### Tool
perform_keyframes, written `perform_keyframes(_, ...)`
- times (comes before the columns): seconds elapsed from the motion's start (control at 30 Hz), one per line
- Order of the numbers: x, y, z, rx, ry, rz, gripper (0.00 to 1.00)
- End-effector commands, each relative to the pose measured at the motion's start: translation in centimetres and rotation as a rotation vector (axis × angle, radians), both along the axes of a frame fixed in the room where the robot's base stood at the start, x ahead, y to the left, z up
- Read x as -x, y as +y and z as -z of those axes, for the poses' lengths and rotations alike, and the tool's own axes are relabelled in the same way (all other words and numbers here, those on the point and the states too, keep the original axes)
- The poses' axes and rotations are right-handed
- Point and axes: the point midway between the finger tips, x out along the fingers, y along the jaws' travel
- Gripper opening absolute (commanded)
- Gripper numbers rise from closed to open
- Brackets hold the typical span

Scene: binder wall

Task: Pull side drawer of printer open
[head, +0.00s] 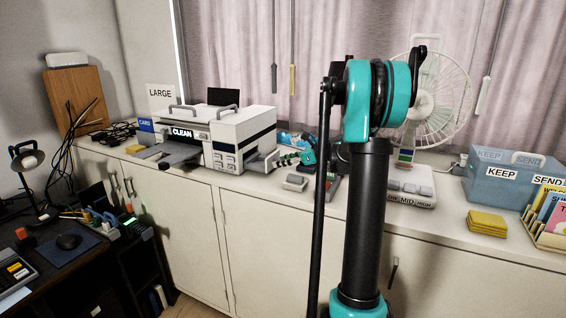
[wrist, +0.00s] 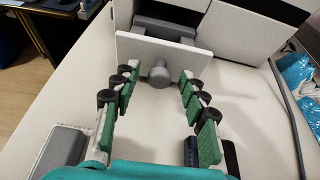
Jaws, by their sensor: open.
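The printer (head: 238,140) is a white and dark box marked CLEAN on the counter, in the head view. In the wrist view its side drawer has a white front panel (wrist: 140,48) with a round grey knob (wrist: 160,75). A grey drawer body (wrist: 178,27) shows between the panel and the printer's side, so the front stands out from it. My gripper (wrist: 157,78) is open, with its green-padded fingers on either side of the knob and visible gaps to it. In the head view my gripper (head: 287,158) is beside the printer's right side.
A small grey-white block (head: 294,183) lies on the counter near my gripper. A white fan (head: 430,95), a blue KEEP box (head: 510,175) and yellow pads (head: 487,222) stand to the right. Blue wrapped items (wrist: 300,72) and a cable lie right of the drawer.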

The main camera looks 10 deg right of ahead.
Motion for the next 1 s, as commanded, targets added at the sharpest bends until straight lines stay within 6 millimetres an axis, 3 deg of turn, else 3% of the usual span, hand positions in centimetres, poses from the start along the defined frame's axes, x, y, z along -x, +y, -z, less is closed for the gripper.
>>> perform_keyframes(0.17, 0.8, -1.2, -0.6, 0.000, 0.000, 0.002, 0.43)
perform_keyframes(0.6, 5.3, -7.5, -3.8, -0.001, -0.001, 0.003, 0.43)
perform_keyframes(1.0, 6.5, -9.0, -4.6, 0.000, 0.000, 0.001, 0.43)
